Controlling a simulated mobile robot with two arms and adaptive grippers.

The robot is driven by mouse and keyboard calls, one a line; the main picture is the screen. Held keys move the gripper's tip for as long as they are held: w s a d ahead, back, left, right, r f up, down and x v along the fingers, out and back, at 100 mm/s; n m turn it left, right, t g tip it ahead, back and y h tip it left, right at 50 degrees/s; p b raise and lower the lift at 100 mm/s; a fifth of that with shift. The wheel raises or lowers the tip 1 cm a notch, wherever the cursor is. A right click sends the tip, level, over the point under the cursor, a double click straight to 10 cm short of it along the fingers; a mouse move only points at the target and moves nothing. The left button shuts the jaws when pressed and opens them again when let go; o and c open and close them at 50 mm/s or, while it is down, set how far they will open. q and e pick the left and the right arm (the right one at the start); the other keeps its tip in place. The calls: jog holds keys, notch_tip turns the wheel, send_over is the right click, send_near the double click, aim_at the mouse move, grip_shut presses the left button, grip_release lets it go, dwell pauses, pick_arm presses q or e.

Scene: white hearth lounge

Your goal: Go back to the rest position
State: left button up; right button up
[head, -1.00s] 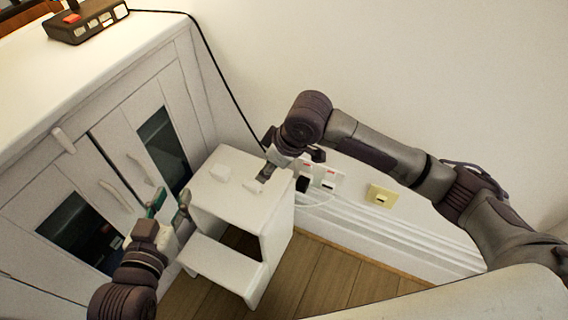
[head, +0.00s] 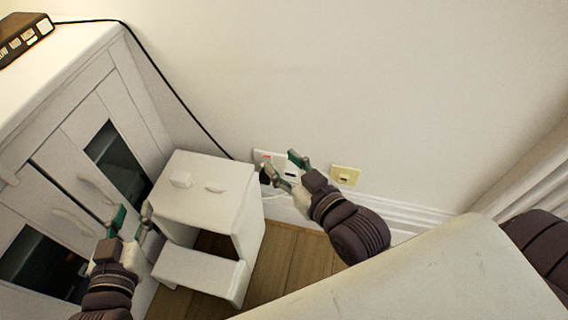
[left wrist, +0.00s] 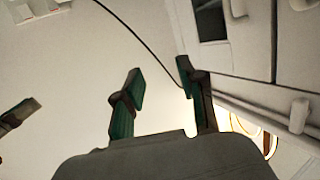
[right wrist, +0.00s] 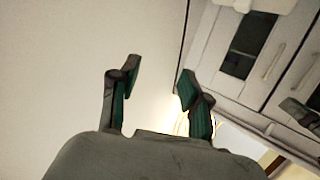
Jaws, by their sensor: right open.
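My left gripper (head: 131,222) is open and empty in the head view, in front of the white cabinet doors and at the left side of the small white side table. Its two green-padded fingers stand apart in the left wrist view (left wrist: 163,85). My right gripper (head: 288,166) is open and empty in the head view, to the right of the side table and in front of the wall sockets. Its fingers also stand apart in the right wrist view (right wrist: 160,85).
The small white side table (head: 222,200) has two small white items on top and an open lower part. The white cabinet (head: 75,90) stands at left with a dark box (head: 22,40) on top. A black cable runs down the wall. A pale surface (head: 430,270) fills the lower right.

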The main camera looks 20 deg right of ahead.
pick_arm(q)
jog(key=shift+f, duration=0.1)
pick_arm(e)
jog(key=shift+w+f, duration=0.1)
